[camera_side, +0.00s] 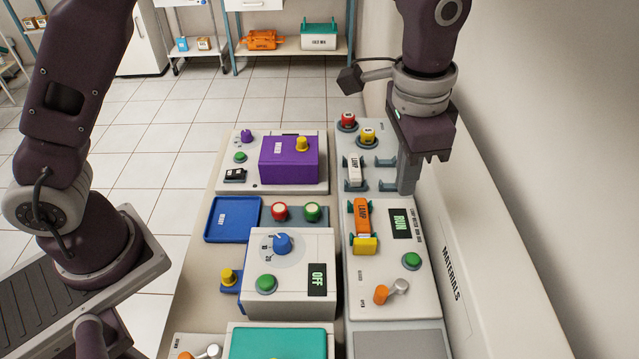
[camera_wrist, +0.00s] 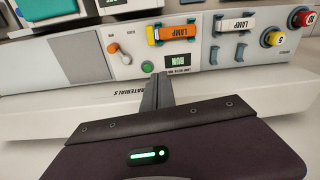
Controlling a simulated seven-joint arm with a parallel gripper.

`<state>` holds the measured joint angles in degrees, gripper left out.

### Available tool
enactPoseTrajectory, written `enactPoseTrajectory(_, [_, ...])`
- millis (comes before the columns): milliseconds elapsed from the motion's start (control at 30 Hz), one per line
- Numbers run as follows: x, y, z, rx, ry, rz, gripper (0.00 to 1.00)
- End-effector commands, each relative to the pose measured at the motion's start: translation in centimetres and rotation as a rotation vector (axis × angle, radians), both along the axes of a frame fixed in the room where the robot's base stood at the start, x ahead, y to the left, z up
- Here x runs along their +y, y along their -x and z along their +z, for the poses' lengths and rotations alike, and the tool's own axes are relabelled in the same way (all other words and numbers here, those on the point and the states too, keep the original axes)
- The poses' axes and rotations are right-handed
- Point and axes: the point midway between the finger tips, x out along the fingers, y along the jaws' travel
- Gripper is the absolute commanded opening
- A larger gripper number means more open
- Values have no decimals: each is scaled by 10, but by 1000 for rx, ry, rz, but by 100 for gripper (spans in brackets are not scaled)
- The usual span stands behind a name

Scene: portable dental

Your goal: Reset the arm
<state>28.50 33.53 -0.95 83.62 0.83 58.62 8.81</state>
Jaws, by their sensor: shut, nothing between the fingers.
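My gripper (camera_side: 406,190) points down at the right of the bench in the side view, with its fingers together and nothing held. Its fingertips appear close to the right edge of the lamp panel (camera_side: 377,284); I cannot tell the exact height or whether they touch. In the wrist view my gripper (camera_wrist: 158,76) shows its fingers together in front of the panel. The orange lamp (camera_side: 362,217) and the white lamp (camera_side: 354,172) sit in holders on the panel. The panel's display (camera_side: 400,223) reads RUN, and a green button (camera_side: 411,261) is below it.
An orange-knobbed lever (camera_side: 388,291) and red (camera_side: 348,121) and yellow (camera_side: 368,136) knobs stand up from the panel. A purple box (camera_side: 288,160), a blue tray (camera_side: 232,219) and a white unit with an OFF display (camera_side: 317,280) are left. A MATERIALS ledge (camera_side: 470,270) runs along the right.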

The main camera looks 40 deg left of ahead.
Motion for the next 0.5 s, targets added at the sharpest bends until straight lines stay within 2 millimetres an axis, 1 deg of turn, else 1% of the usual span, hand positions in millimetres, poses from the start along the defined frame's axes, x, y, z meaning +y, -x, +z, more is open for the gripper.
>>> enactPoseTrajectory(33, [32,9,36,-42,22,68,0])
enactPoseTrajectory(67, [51,18,54,-65,34,109,0])
enactPoseTrajectory(100, [75,32,75,-96,48,164,0])
enactPoseTrajectory(167, [108,58,99,-143,69,246,0])
enactPoseTrajectory(200, [129,78,111,-175,83,300,0])
enactPoseTrajectory(267, [156,111,122,-223,100,381,0])
enactPoseTrajectory(300, [171,132,125,-253,111,431,0])
enactPoseTrajectory(333, [180,148,125,-277,119,468,0])
enactPoseTrajectory(400, [197,179,120,-323,134,540,0])
enactPoseTrajectory(500, [209,210,108,-370,147,615,0])
